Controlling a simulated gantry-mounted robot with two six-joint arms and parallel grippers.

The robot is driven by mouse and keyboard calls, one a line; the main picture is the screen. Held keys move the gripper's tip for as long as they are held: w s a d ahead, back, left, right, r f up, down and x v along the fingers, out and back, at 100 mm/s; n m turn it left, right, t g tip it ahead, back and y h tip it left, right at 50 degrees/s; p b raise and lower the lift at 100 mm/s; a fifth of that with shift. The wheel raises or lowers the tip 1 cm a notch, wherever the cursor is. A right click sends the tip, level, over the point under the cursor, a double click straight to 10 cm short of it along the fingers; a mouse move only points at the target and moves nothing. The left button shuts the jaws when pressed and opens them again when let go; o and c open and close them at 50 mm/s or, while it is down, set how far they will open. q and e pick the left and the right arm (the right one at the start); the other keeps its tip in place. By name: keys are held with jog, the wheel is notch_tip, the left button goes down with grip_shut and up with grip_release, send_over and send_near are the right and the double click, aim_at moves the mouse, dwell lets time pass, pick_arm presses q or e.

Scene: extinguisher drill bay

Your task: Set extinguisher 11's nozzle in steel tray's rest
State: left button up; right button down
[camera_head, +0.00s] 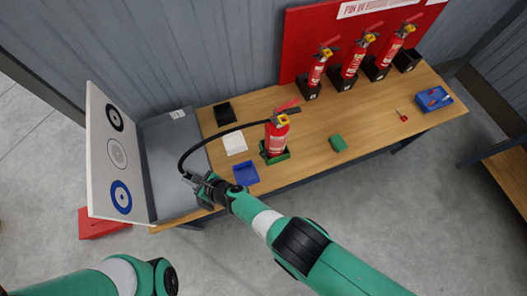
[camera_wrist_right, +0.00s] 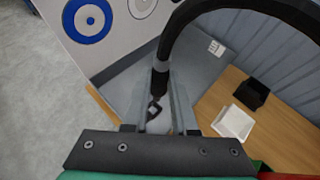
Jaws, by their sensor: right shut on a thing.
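Extinguisher 11 (camera_head: 277,140), red with a yellow-marked valve, stands upright in a green holder (camera_head: 276,158) on the wooden table. Its black hose (camera_head: 215,136) arches left to my right gripper (camera_head: 190,180). The gripper is shut on the dark nozzle (camera_wrist_right: 160,82), which lies between the fingers in the right wrist view. The grey steel tray (camera_head: 160,140) is at the table's left end, and the nozzle is over its right part. A small dark ring-like piece shows near the fingertips; I cannot tell whether it is the rest. My left gripper is out of view.
A white board with ring targets (camera_head: 117,152) stands along the tray's left side. A blue tray (camera_head: 246,173), white tray (camera_head: 234,143) and black tray (camera_head: 224,113) lie right of the steel tray. Several extinguishers stand at the back right. A green block (camera_head: 338,143) lies mid-table.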

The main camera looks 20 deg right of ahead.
jog(key=f+b, duration=0.4)
jog(key=f, duration=0.1)
jog(key=f+b, duration=0.2)
jog(key=b, duration=0.1)
jog(key=shift+a+f, duration=0.15)
jog(key=shift+a, duration=0.1)
jog(key=c, duration=0.6)
grip_release()
jog(key=p+v, duration=1.1)
jog(key=p, duration=0.3)
jog(key=shift+s+d+p, duration=0.2)
jog(key=shift+d+p, duration=0.1)
jog(key=shift+p, duration=0.1)
